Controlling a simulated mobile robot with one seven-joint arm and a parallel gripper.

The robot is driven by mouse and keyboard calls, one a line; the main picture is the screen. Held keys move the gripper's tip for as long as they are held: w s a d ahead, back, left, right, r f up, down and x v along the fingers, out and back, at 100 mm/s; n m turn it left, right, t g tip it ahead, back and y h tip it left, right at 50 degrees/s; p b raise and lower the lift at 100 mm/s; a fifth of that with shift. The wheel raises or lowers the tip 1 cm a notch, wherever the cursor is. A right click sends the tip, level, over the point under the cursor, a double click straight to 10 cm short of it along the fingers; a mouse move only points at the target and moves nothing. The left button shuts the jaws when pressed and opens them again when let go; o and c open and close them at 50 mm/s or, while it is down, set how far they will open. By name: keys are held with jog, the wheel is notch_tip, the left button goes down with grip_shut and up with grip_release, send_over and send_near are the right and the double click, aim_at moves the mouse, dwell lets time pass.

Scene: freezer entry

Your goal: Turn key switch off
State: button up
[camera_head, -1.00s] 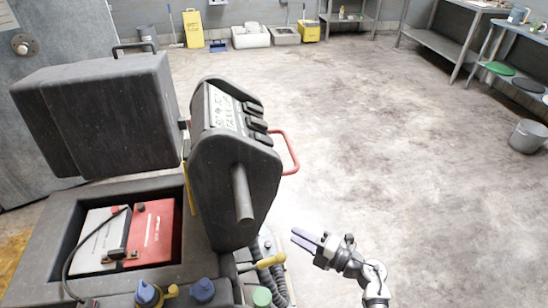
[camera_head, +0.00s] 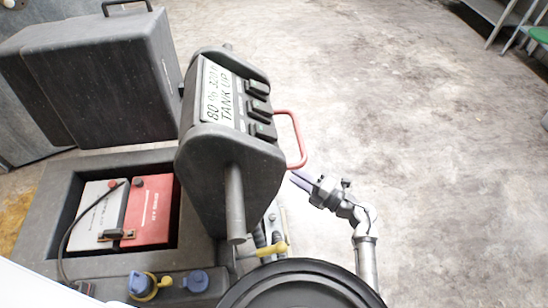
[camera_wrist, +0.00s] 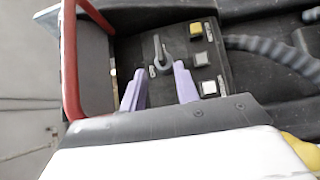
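The key switch (camera_wrist: 165,58) shows in the wrist view as a grey lever-like key on a black panel (camera_wrist: 140,48), with small labels beside it. My gripper (camera_wrist: 159,70) has two purple fingers, open and apart, with the key just beyond and between their tips. I cannot tell whether they touch it. In the head view my gripper (camera_head: 298,180) is at the right side of the machine's control head (camera_head: 232,150), by the red handle (camera_head: 292,140). The key switch is hidden in that view.
A yellow button (camera_wrist: 196,31) and two pale square buttons (camera_wrist: 202,59) sit right of the key. The red bar (camera_wrist: 71,60) stands close left of my fingers. A corrugated hose (camera_wrist: 270,46) runs at the right. Open floor (camera_head: 400,130) lies right of the machine.

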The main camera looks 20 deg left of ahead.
jog(key=p+x, duration=0.2)
jog(key=x, duration=0.7)
jog(key=shift+w+a+p, duration=0.15)
jog(key=shift+w+p, duration=0.05)
jog(key=shift+p, duration=0.2)
grip_shut()
jog(key=shift+f, duration=0.1)
